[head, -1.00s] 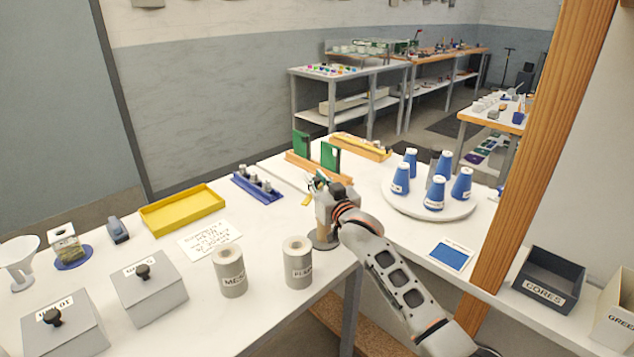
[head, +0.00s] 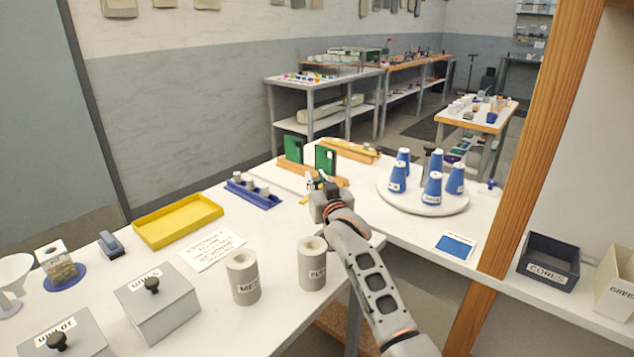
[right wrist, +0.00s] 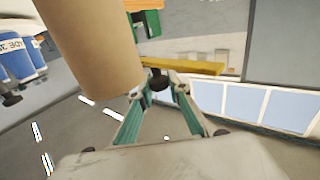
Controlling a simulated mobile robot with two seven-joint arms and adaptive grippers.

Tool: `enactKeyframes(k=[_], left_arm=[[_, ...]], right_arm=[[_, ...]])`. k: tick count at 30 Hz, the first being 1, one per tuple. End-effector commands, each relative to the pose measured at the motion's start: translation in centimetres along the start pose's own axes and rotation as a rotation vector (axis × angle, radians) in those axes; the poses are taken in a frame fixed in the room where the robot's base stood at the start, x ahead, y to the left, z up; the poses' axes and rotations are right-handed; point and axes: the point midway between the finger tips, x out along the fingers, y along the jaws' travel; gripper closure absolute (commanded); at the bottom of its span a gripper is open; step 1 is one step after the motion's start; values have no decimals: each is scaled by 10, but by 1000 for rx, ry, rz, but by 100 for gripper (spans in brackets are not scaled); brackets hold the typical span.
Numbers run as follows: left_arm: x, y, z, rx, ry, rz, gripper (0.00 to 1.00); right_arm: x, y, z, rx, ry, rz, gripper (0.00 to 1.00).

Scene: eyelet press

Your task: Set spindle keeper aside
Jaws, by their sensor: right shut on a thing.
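My right gripper (head: 319,184) is above the table near its inner corner. In the right wrist view its fingers (right wrist: 161,88) are closed on the dark knob of a yellow bar, which I take for the spindle keeper (right wrist: 200,68). The bar sticks out to both sides of the fingertips. In the head view only a small yellow end of the keeper (head: 304,199) shows beside the gripper. A tan upright cylinder (right wrist: 92,45) stands close beside the fingers in the right wrist view. It is hidden behind my arm in the head view. My left gripper is out of view.
Two grey labelled rolls (head: 242,277) stand in front of the gripper. A blue rack (head: 252,194) and yellow tray (head: 178,220) lie left. Green plates (head: 325,159) stand behind. A round white turntable (head: 423,205) with blue cones is right. A wooden post (head: 530,150) rises at right.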

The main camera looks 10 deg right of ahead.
Motion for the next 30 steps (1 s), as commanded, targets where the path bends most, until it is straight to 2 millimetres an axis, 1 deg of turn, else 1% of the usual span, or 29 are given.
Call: enactKeyframes(k=[18,19,20,21,30], left_arm=[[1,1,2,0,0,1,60],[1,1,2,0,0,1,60],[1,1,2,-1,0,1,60],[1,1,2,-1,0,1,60],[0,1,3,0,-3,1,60]], right_arm=[[1,-1,0,1,-1,6,100],[1,-1,0,1,-1,6,75],[1,-1,0,1,-1,6,67],[1,0,0,1,-1,6,65],[1,0,-1,0,0,6,65]])
